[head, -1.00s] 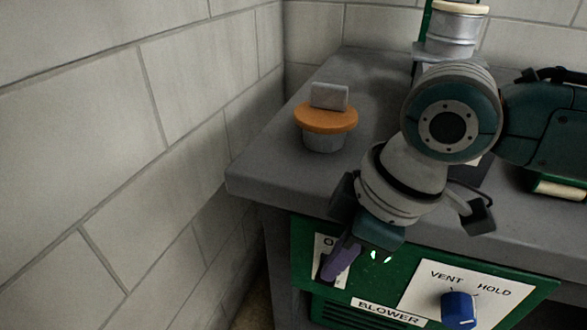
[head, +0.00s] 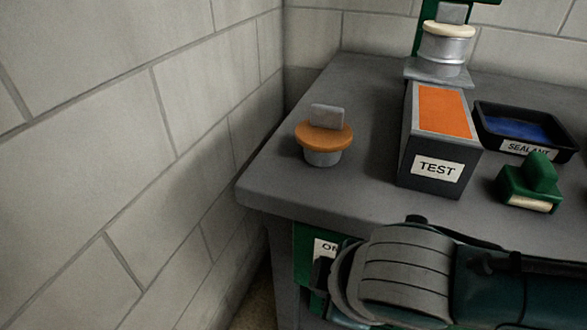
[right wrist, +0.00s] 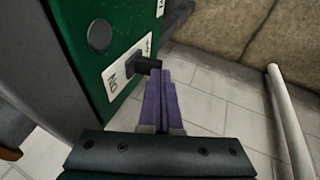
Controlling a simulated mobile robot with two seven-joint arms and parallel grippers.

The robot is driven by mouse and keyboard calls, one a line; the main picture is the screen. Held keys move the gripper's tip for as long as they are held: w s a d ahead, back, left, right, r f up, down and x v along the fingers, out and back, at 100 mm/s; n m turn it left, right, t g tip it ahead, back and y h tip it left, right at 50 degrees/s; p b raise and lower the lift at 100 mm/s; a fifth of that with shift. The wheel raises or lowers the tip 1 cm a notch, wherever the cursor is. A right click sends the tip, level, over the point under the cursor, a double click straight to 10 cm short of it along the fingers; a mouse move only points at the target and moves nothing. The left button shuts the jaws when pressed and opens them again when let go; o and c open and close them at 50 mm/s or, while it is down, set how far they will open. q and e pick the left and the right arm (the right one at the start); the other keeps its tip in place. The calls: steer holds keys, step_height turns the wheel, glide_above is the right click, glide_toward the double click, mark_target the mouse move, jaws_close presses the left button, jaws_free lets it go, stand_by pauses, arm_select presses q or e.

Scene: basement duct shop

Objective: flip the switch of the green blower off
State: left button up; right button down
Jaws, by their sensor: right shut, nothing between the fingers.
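The green blower (head: 304,258) is under the bench top, mostly hidden behind my right arm in the head view. A corner of its white switch plate (head: 324,246), lettered ON, shows there. In the right wrist view, the blower's green panel (right wrist: 72,42) is at the upper left. Its white plate (right wrist: 117,80) carries a black switch lever (right wrist: 146,65) that sticks out from the panel. My right gripper (right wrist: 164,78) is shut and empty, its purple fingertips right beside the lever's end. I cannot tell whether they touch. My left gripper is out of view.
On the bench top (head: 365,85) are an orange-topped knob (head: 323,138), a TEST box (head: 435,150), a SEALANT tray (head: 490,143) and a green block with a handle (head: 535,185). A block wall (head: 110,190) stands at left. A pale bar (right wrist: 288,120) runs along the right in the wrist view.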

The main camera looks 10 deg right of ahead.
steer(key=shift+w+d, duration=0.1)
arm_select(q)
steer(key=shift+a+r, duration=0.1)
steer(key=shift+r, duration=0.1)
arm_select(e)
steer(key=shift+w+d+r, duration=0.35)
steer(key=shift+w+d, duration=0.05)
steer(key=shift+w, duration=0.15)
arm_select(q)
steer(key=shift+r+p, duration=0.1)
steer(key=shift+p, duration=0.2)
arm_select(e)
steer(key=shift+r, duration=0.1)
